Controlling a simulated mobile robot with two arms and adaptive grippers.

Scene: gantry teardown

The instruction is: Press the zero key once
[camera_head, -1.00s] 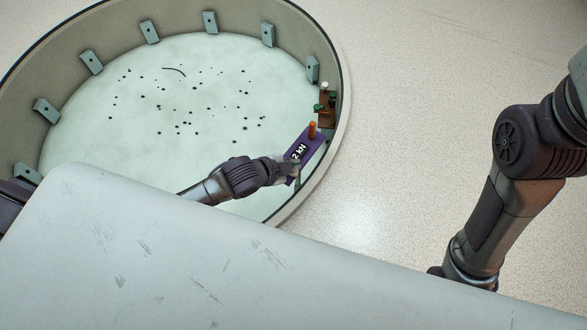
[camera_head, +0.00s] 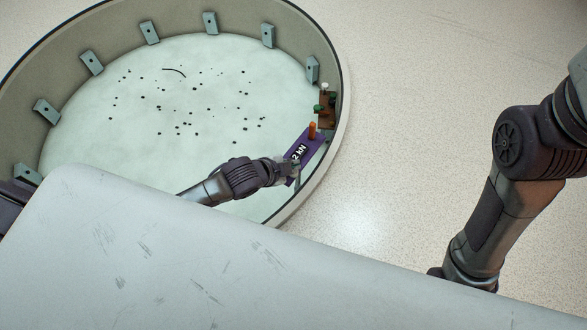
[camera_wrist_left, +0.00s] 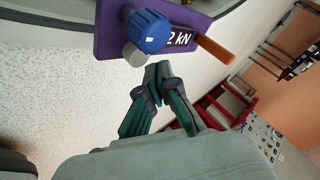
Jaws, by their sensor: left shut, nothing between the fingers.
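A purple panel (camera_head: 307,141) with a "2 kN" display stands at the right side of the round pit. In the left wrist view the panel (camera_wrist_left: 108,28) carries a blue knob (camera_wrist_left: 146,33), a pale grey round stub (camera_wrist_left: 134,54) below it and an orange lever (camera_wrist_left: 215,49). The stub may be the zero key; I can read no label on it. My left gripper (camera_head: 292,170) is at the panel's near end, shut and empty. In the left wrist view its fingertips (camera_wrist_left: 158,73) are just below right of the stub; contact cannot be told. My right gripper is not in view.
The round pit's rim (camera_head: 343,100) curves around the panel. A brown block (camera_head: 326,108) with green and white knobs is beyond the panel. Grey brackets (camera_head: 210,22) line the pit wall. Speckled floor (camera_head: 420,110) to the right is clear. A red frame (camera_wrist_left: 225,105) shows in the left wrist view.

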